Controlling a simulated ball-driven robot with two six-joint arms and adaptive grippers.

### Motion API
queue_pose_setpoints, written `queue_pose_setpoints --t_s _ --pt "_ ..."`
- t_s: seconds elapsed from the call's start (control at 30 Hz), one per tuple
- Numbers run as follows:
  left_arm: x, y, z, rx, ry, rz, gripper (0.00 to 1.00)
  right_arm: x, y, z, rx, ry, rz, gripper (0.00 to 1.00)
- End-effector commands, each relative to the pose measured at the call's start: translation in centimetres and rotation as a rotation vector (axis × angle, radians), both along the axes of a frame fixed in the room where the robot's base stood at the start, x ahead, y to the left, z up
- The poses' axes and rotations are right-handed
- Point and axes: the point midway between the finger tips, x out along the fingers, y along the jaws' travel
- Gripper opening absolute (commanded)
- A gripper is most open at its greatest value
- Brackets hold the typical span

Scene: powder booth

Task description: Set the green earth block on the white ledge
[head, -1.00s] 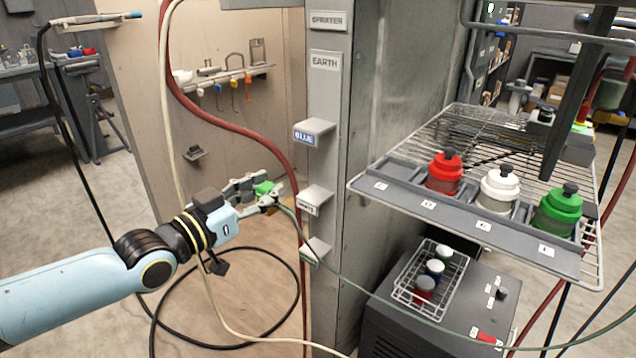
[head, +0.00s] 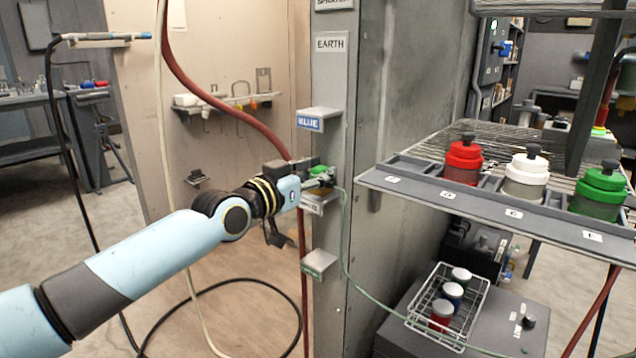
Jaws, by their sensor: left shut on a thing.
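The green earth block (head: 318,172) is in the fingers of my left gripper (head: 324,180), which is shut on it and hides part of it. A thin green cable runs down from the block. The white ledge (head: 313,207) is the middle ledge on the grey post, its label partly covered by my gripper. The block is right at this ledge, a little above its top in the picture; I cannot tell whether they touch. My right gripper is not in view.
The blue ledge (head: 318,119) is just above and the green ledge (head: 318,265) below on the same post. A red hose (head: 240,105) passes behind my wrist. At right, a wire shelf (head: 500,137) holds red, white and green pots.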

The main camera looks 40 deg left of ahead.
Motion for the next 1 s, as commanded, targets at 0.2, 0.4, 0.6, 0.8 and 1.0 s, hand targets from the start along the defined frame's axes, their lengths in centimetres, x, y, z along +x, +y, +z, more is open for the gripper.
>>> queue_pose_setpoints --t_s 0.2,0.4,0.6,0.8,1.0 --pt "0.0 0.0 0.2 0.001 -0.002 0.000 0.00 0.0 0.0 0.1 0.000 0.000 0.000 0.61" --pt "0.0 0.0 -0.1 0.001 -0.001 0.000 0.38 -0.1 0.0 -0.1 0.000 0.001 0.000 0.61" --pt "0.0 0.0 -0.1 0.001 -0.001 0.000 0.50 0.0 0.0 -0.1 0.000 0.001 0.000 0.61" --pt "0.0 0.0 0.2 0.001 -0.001 0.000 0.50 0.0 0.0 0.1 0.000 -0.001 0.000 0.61" --pt "-2.9 0.3 0.7 0.005 0.002 0.000 0.50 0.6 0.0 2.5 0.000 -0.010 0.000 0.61"
